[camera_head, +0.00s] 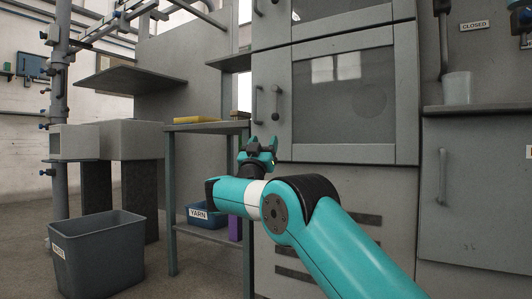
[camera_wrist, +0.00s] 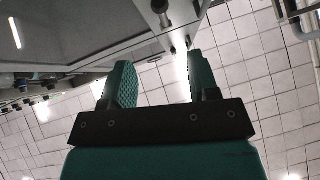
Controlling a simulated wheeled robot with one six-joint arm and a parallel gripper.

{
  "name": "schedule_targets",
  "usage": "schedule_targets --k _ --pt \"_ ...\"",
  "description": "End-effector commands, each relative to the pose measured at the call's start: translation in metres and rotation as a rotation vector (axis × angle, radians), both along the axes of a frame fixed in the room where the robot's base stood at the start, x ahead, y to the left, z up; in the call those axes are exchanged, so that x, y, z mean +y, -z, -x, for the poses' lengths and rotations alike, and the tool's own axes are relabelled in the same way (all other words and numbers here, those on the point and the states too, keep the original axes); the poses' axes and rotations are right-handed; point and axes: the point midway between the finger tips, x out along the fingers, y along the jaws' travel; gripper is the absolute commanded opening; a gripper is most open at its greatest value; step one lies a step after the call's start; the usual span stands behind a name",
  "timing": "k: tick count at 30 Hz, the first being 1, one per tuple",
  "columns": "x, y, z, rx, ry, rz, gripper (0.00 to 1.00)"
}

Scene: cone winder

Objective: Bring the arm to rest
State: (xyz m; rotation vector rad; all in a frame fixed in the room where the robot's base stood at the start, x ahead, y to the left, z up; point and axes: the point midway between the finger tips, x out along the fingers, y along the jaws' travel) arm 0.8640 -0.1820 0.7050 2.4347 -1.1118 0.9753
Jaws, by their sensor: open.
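My gripper (camera_head: 262,152) is at the end of my teal arm, in the middle of the head view, in front of the grey cabinet machine (camera_head: 300,100). In the wrist view my gripper (camera_wrist: 160,85) shows two teal textured fingers spread well apart with nothing between them. The wrist view looks past the fingers to a tiled surface and part of grey machinery. My arm is raised and bent, reaching forward from the lower right of the head view.
A side table (camera_head: 205,127) with a yellow item (camera_head: 195,119) stands left of my gripper. A blue bin labelled YARN (camera_head: 205,216) sits on its lower shelf. A grey bin (camera_head: 100,255) stands on the floor at left. A pale cup (camera_head: 457,87) stands on a ledge at right.

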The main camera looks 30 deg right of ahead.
Motion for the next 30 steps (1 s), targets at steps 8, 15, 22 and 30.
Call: schedule_targets --k 8,15,22,30 --pt "0.023 0.013 0.002 -0.001 -0.015 -0.001 0.55" --pt "0.026 0.013 0.001 -0.001 -0.018 -0.001 0.55" --pt "0.024 0.011 0.001 0.002 -0.019 -0.004 0.55" --pt "0.030 -0.040 -0.010 0.308 -0.226 -0.276 0.55"
